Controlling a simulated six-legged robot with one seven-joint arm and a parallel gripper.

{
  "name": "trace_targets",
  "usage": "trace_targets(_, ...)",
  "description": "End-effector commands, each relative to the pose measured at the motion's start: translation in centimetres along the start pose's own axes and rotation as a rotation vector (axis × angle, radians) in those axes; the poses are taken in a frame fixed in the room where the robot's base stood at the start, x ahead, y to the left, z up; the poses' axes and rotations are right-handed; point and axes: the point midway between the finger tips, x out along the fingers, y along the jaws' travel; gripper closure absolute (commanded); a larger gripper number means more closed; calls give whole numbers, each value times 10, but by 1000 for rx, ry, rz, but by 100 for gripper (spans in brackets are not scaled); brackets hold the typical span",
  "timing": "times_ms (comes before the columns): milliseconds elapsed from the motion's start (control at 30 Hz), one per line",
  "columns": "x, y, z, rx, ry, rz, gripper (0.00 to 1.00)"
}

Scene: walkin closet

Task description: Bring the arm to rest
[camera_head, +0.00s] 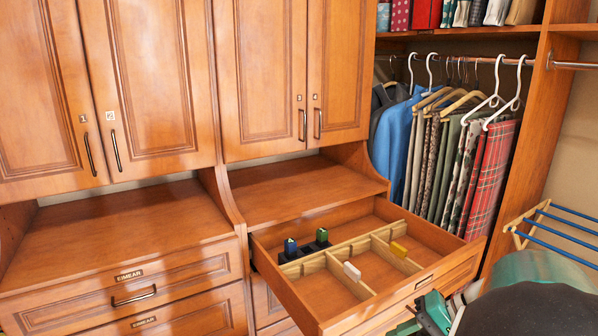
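My arm shows at the lower right as a dark rounded link with a grey-green part behind it. What looks like my gripper (432,314), green and grey, is at the bottom edge, in front of the open drawer's front panel. It is partly cut off by the frame and by my own arm, so I cannot see its fingertips clearly or whether it holds anything. It appears apart from the small items in the drawer.
A rack with blue bars (560,240) stands right. Hanging clothes (440,160) are behind.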

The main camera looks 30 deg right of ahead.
Motion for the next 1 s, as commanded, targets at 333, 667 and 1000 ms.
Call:
trace_targets(333,75,-82,70,-374,-74,401,72)
trace_targets(667,108,-137,136,-816,91,581,72)
trace_targets(1000,114,-158,162,-997,200,577,72)
